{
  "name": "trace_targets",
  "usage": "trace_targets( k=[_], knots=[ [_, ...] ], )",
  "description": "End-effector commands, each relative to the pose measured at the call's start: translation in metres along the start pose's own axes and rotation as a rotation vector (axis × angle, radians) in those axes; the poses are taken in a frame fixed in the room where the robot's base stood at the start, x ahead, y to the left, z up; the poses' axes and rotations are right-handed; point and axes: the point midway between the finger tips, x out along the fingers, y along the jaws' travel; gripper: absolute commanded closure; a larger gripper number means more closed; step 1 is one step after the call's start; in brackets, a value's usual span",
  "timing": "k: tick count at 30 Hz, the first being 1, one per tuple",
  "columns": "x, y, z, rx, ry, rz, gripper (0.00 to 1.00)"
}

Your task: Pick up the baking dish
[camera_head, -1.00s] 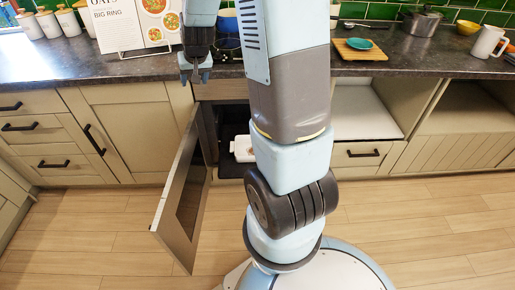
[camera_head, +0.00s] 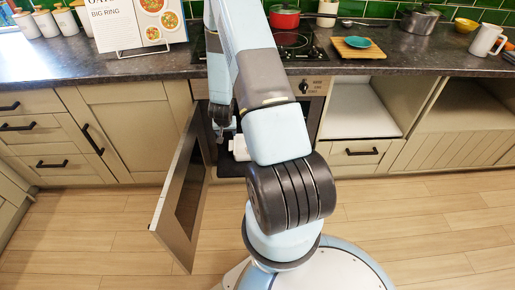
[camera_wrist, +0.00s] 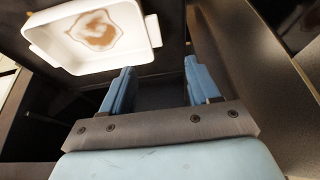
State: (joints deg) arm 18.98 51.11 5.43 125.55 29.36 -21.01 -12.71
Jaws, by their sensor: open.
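The baking dish is white and rectangular with a small handle at each end. In the wrist view the baking dish (camera_wrist: 72,58) is at the upper left, with a brown stain on its bottom. In the head view the baking dish (camera_head: 240,146) shows in part inside the open oven, the rest hidden by my arm. My gripper (camera_wrist: 157,78) is open and empty, its two blue fingers below and to the right of the dish. In the head view my gripper (camera_head: 224,130) is at the oven opening, partly hidden.
The oven door (camera_head: 181,205) stands open on the left of the opening. The countertop (camera_head: 110,67) above holds a cookbook (camera_head: 140,22), a red pot (camera_head: 284,16) on the hob, and a cutting board (camera_head: 358,49). The wooden floor in front is clear.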

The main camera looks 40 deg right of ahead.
Motion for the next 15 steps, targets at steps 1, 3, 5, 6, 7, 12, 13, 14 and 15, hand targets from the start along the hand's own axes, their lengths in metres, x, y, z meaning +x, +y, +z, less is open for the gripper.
trace_targets(
  k=[1,3,5,6,7,12,13,14,15],
  knots=[
    [0.006,0.003,0.004,0.004,-0.002,0.006,0.39],
    [0.011,0.005,0.006,0.007,-0.002,0.012,0.39],
    [0.016,0.006,0.007,0.009,-0.002,0.014,0.39],
    [0.02,0.007,0.007,0.01,-0.002,0.015,0.39],
    [0.023,0.007,0.007,0.01,-0.003,0.016,0.39],
    [0.046,0.007,0.008,0.011,-0.002,0.015,0.39],
    [0.051,0.007,0.008,0.01,-0.003,0.015,0.39],
    [0.056,0.007,0.008,0.01,-0.003,0.015,0.39],
    [0.061,0.007,0.007,0.01,-0.002,0.015,0.39]
  ],
)
